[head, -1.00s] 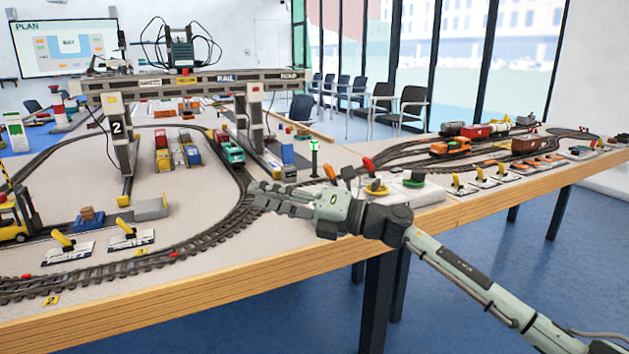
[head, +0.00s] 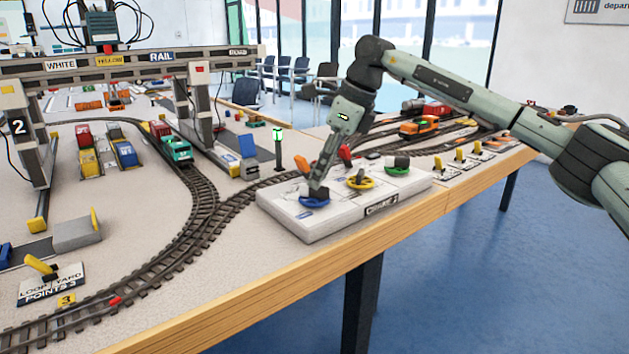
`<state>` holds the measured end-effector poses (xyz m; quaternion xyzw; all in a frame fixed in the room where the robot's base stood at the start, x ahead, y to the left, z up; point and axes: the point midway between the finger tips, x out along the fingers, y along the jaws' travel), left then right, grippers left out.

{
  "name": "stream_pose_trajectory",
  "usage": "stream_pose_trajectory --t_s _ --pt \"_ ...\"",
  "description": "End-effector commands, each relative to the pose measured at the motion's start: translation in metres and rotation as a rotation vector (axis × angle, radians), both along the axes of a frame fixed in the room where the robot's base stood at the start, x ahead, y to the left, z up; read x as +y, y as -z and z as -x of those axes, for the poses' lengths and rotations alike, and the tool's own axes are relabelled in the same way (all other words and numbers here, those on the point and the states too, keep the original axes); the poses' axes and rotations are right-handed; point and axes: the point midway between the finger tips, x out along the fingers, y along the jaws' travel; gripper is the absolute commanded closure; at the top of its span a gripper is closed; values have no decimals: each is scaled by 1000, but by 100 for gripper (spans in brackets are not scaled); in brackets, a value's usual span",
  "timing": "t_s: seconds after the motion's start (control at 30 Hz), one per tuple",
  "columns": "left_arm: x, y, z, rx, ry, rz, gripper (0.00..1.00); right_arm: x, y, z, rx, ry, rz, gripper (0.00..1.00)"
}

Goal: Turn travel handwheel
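A white control box (head: 292,224) stands near the table's front edge in the head view. On its top are a blue handwheel (head: 314,201), a yellow handwheel (head: 361,183) and a green handwheel (head: 397,170). I cannot read which one is marked travel. My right gripper (head: 318,189) points down from above, its fingertips at the blue handwheel and covering part of it. The fingers look close together, but whether they are shut on the wheel is hidden. My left gripper is out of view.
A green-lit signal post (head: 278,147) is just left of the box. Curved track (head: 200,210) and the gantry crane (head: 150,62) lie further left. The table's front edge (head: 300,270) is clear.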

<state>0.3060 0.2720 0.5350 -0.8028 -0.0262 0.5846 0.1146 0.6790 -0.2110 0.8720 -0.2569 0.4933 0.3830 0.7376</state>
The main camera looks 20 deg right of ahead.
Motion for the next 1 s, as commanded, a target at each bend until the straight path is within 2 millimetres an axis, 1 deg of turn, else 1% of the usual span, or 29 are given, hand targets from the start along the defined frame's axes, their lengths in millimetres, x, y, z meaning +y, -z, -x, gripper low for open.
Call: stream_pose_trajectory --t_s 0.03,0.2,0.5,0.57,0.77,1.0 --pt "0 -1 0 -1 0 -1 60 3 8 -1 3 -1 1 69" --pt "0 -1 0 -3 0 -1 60 8 21 -5 1 0 -1 69" --pt "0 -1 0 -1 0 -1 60 9 24 -6 0 0 -1 69" --pt "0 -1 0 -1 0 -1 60 9 24 -6 0 0 -1 75" --pt "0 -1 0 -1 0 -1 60 9 24 -6 0 0 -1 100" --pt "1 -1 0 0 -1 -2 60 9 24 -6 0 1 -2 100"
